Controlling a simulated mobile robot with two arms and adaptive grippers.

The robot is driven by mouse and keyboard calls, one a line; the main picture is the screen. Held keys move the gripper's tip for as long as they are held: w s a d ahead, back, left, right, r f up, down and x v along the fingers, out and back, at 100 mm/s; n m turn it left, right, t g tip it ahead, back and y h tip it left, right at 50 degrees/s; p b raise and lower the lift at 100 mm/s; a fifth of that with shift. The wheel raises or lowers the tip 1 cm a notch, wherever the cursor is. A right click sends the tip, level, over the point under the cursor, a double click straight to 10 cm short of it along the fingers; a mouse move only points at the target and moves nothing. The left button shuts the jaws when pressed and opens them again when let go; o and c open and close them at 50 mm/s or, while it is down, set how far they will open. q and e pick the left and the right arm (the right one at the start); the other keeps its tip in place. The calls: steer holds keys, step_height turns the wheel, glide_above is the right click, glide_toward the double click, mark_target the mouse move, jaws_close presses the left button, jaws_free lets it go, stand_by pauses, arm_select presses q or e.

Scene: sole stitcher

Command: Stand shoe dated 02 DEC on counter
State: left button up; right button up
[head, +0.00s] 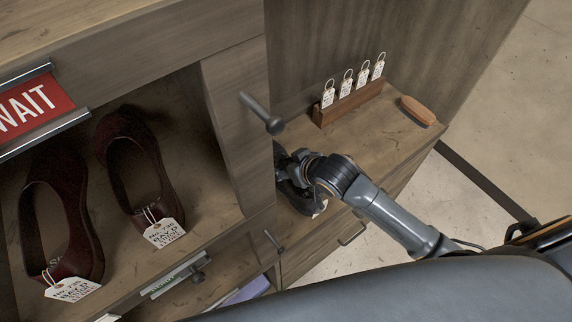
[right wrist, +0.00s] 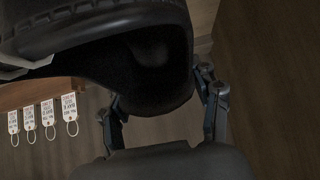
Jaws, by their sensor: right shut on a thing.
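My right gripper (head: 292,172) reaches in over the wooden counter (head: 375,135), partly behind the cabinet's side panel. In the right wrist view my right gripper (right wrist: 163,118) is shut on a dark shoe (right wrist: 150,75), with a finger at each side of its open end. The held shoe shows only in part in the head view (head: 299,199), low by the counter's left end; a bit of white lies at its lower edge. I cannot tell whether it touches the counter, nor read a date on it. My left gripper is not in view.
Two dark red shoes (head: 138,160) (head: 62,215) with white tags stand in the cubby at left, beside a red WAIT sign (head: 35,105). A wooden rack (head: 348,103) with several tags and a brush (head: 418,110) stand at the counter's back. The middle counter is clear.

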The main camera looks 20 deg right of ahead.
mark_target(284, 163)
steer(key=x, duration=0.2)
steer(key=d+x, duration=0.1)
steer(key=x, duration=0.1)
steer(key=shift+w+f, duration=0.1)
steer(key=shift+f, duration=0.1)
steer(key=shift+w+f, duration=0.2)
steer(key=shift+f, duration=1.6)
steer(key=shift+f, duration=0.1)
steer(key=o, duration=1.6)
steer(key=v, duration=1.2)
steer(key=shift+s, duration=0.1)
